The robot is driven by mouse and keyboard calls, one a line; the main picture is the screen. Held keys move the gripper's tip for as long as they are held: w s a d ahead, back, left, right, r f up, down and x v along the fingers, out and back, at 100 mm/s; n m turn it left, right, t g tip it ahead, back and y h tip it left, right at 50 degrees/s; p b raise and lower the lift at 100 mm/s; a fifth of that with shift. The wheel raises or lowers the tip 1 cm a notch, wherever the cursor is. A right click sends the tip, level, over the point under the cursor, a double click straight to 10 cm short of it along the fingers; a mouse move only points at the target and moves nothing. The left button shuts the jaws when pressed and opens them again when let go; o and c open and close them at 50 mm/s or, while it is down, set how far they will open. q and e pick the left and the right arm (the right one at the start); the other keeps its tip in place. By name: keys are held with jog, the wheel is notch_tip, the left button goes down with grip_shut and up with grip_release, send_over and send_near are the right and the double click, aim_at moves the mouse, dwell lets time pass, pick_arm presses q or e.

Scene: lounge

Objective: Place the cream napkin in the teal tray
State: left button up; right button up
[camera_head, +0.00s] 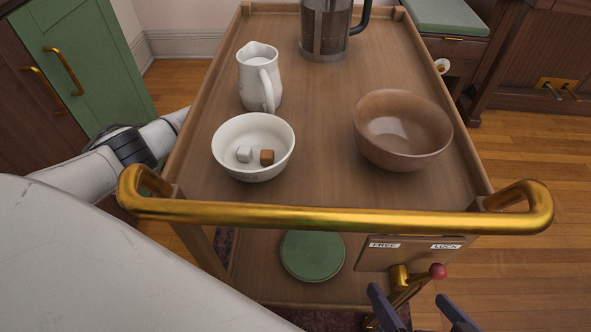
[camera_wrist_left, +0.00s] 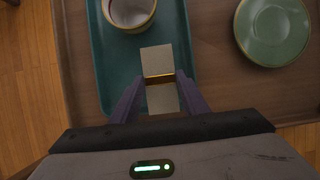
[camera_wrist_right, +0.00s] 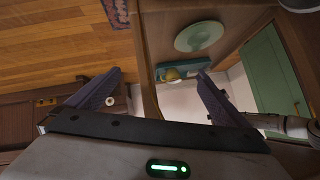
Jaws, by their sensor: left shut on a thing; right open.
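The cream napkin (camera_wrist_left: 157,58), with a gold band across its middle, is between the fingers of my left gripper (camera_wrist_left: 158,92) in the left wrist view. My left gripper is shut on it. The napkin lies over the near part of the teal tray (camera_wrist_left: 110,68); I cannot tell whether it touches the tray. In the head view the left gripper and the napkin are hidden. My right gripper (camera_head: 425,306) is open and empty in front of the cart, at the lower right. The tray also shows small in the right wrist view (camera_wrist_right: 203,65).
A cup (camera_wrist_left: 130,12) stands in the tray's far part. A green plate (camera_wrist_left: 272,28) lies right of the tray on the lower shelf. The gold handle bar (camera_head: 330,217) crosses the cart's front. The cart top holds a white bowl (camera_head: 253,168), pitcher (camera_head: 255,80) and brown bowl (camera_head: 402,150).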

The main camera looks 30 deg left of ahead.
pick_arm(q)
jog(key=shift+w+d, duration=0.3)
jog(key=shift+d, duration=0.2)
jog(key=shift+w+d, duration=0.25)
jog(key=shift+d, duration=0.25)
jog(key=shift+w+d+b, duration=0.2)
jog(key=shift+d+b, duration=0.1)
jog(key=shift+d, duration=0.2)
notch_tip(320, 180, down, 4)
jog(key=shift+a+r+b, duration=0.15)
jog(key=shift+r+b, duration=0.1)
jog(key=shift+b, duration=0.75)
jog(key=shift+f, duration=0.15)
pick_arm(e)
jog(key=shift+w+a+r+t+y, duration=0.15)
jog(key=shift+a+r+y, duration=0.15)
jog(key=shift+r, duration=0.25)
jog(key=shift+s+a+r+t+y, duration=0.1)
jog(key=shift+a+r+t+y, duration=0.1)
jog(key=shift+a+r, duration=0.25)
jog(key=shift+d, duration=0.1)
pick_arm(q)
jog(key=o, duration=1)
jog(key=shift+o, duration=0.2)
